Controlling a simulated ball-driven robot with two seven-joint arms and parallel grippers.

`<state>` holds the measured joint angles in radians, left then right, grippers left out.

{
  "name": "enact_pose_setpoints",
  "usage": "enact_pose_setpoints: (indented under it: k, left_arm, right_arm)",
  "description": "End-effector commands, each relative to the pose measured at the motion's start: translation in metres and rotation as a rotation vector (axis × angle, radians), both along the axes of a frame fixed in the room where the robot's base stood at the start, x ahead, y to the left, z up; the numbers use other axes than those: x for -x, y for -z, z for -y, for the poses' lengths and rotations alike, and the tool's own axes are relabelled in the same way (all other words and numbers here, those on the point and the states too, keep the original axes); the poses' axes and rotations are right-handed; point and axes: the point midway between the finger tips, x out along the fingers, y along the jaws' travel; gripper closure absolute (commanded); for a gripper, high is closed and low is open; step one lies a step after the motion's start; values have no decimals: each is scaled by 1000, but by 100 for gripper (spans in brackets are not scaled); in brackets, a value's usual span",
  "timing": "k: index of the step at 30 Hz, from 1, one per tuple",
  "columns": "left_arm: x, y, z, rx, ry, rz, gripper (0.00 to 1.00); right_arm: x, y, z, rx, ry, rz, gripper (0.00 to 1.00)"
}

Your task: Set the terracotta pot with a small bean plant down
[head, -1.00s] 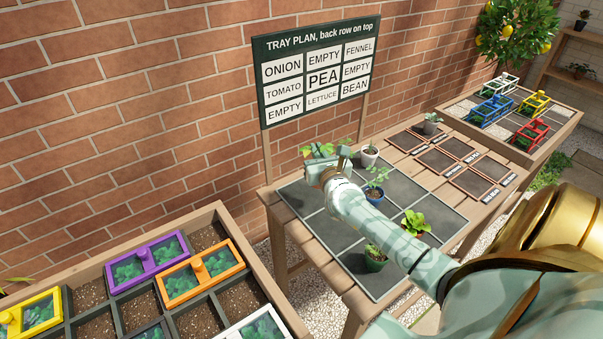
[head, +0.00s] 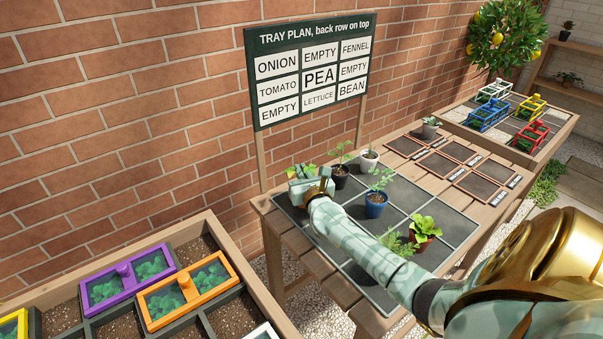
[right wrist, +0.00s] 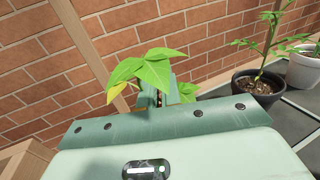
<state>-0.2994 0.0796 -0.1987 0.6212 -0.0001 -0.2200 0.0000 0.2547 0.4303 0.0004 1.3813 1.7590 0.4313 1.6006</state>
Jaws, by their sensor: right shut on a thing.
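The bean plant's green leaves (head: 303,172) show just behind my right gripper (head: 312,187) in the head view, over the back left corner of the tray (head: 283,207). In the right wrist view the leaves (right wrist: 150,72) rise past the gripper's edge, one of them yellowish. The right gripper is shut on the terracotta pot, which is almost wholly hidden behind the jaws. I cannot tell whether the pot touches the tray. The sign (head: 310,70) shows the tray plan, with BEAN at bottom right. My left gripper is not in view.
A black pot (head: 341,182) stands just right of the gripper, with a white pot (head: 369,163) beyond. A blue pot (head: 376,210) and a lettuce pot (head: 424,242) stand on the tray. My arm partly hides another plant (head: 398,243). The brick wall is close behind.

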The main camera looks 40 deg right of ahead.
Motion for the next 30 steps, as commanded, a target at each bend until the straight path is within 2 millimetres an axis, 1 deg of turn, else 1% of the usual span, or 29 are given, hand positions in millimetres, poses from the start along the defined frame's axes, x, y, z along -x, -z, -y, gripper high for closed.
enact_pose_setpoints:
  k: [1, 2, 3, 4, 11, 15, 17, 20, 24, 27, 30]
  left_arm:
    - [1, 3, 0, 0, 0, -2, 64]
    - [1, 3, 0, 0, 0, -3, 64]
    - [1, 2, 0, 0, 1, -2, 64]
    - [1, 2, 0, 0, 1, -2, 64]
    - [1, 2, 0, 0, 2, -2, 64]
    - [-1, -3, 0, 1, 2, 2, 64]
    - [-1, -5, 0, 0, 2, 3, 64]
    - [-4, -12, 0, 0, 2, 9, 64]
    - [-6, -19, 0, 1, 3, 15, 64]
    - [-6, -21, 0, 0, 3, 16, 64]
    - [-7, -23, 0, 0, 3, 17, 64]
  right_arm:
    - [0, 4, 0, 0, 0, -1, 100]
    - [0, 4, 0, -1, 0, -2, 92]
    - [0, 3, 0, 0, 0, -1, 81]
    - [0, 3, 0, 0, 0, -1, 73]
    - [0, 2, 0, 0, 0, -1, 73]
    - [2, -3, -1, 0, -1, 0, 73]
    - [10, -2, -5, -2, -2, -1, 73]
    - [29, -3, -14, -2, -1, -1, 73]
    - [61, -3, -29, -2, -1, -1, 73]
    - [80, -2, -39, -2, -1, -1, 73]
    - [95, -1, -46, -2, -1, -1, 73]
